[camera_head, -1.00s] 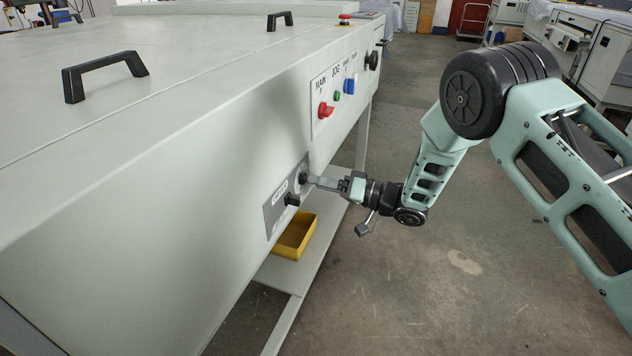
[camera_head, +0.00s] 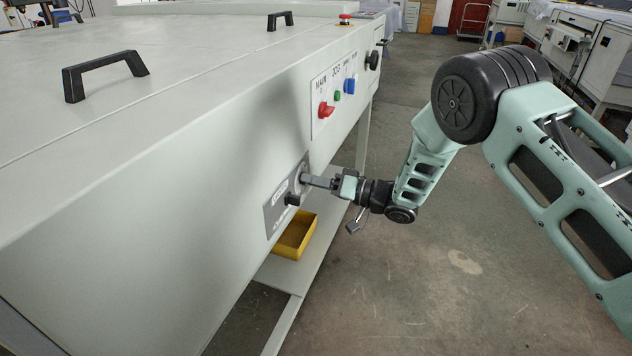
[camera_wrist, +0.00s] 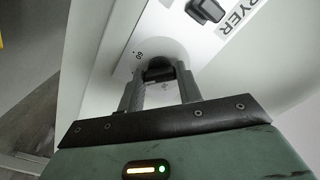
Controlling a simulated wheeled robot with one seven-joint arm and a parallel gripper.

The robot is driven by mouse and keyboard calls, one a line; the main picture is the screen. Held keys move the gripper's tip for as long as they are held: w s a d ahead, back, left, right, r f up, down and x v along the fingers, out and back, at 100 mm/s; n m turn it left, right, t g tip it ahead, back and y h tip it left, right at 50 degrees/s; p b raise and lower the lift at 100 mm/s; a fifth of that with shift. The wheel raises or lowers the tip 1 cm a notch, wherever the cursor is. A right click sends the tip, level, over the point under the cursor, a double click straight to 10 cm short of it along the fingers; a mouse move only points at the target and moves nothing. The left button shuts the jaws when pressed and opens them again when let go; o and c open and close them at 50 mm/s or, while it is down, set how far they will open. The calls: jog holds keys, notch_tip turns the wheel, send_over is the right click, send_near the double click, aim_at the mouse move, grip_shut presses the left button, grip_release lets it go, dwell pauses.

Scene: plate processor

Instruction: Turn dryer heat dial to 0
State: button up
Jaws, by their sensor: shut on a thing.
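The dryer panel (camera_head: 272,218) is a grey plate low on the machine's side, carrying two black knobs. My gripper (camera_head: 305,179) reaches it from the right, its fingers at the upper knob, which they mostly hide in the head view. In the wrist view my gripper (camera_wrist: 160,85) is shut on that black dial (camera_wrist: 158,70), one finger on each side. The mark "60" (camera_wrist: 138,55) shows on the round scale beside it. The dial's pointer and a 0 mark cannot be made out. The other black knob (camera_head: 292,199) stands free, near the "DRYER" lettering (camera_wrist: 238,14).
A red main switch (camera_head: 326,109), a green button (camera_head: 337,96) and a blue button (camera_head: 349,86) sit on a panel above and beyond my gripper. A yellow bin (camera_head: 294,238) stands on the shelf below.

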jog(key=shift+f+n+b, duration=0.15)
jog(key=shift+n+b, duration=10.9)
jog(key=shift+n, duration=2.35)
jog(key=o, duration=1)
